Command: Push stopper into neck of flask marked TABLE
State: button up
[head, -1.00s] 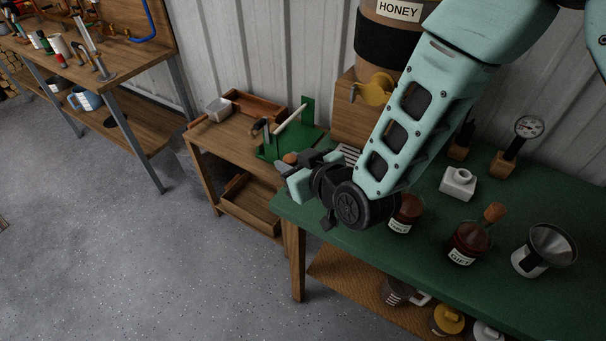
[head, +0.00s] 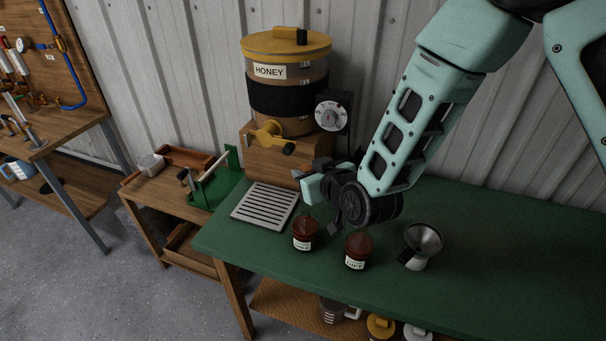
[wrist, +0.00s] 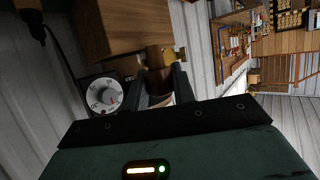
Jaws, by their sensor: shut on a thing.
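My gripper (head: 308,187) is shut on a brown stopper (head: 299,173), held above the green table near the tap's wooden stand. In the wrist view the stopper (wrist: 160,84) is between the two fingers, partly hidden. Two dark amber flasks stand upright on the green table, below and in front of my gripper. The left flask (head: 305,234) has a label too small to read surely, perhaps TABLE. The right flask (head: 358,250) appears marked GIFT; its neck is hidden behind my wrist. The stopper is apart from both flasks.
A HONEY tank (head: 290,90) with a yellow tap (head: 268,133) stands on a wooden box (head: 285,160) behind. A slotted grate (head: 264,205) lies left of the flasks. The table's right part is clear.

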jog(key=shift+f+b, duration=1.3)
jog(key=shift+f, duration=1.35)
jog(key=shift+f+b, duration=0.3)
jog(key=shift+b, duration=0.15)
jog(key=shift+b, duration=0.5)
jog(key=shift+f+b, duration=1.4)
jog(key=shift+r, duration=0.1)
jog(key=o, duration=1)
jog(key=shift+o, duration=0.2)
jog(key=shift+s, duration=0.1)
jog(key=shift+v, duration=2.95)
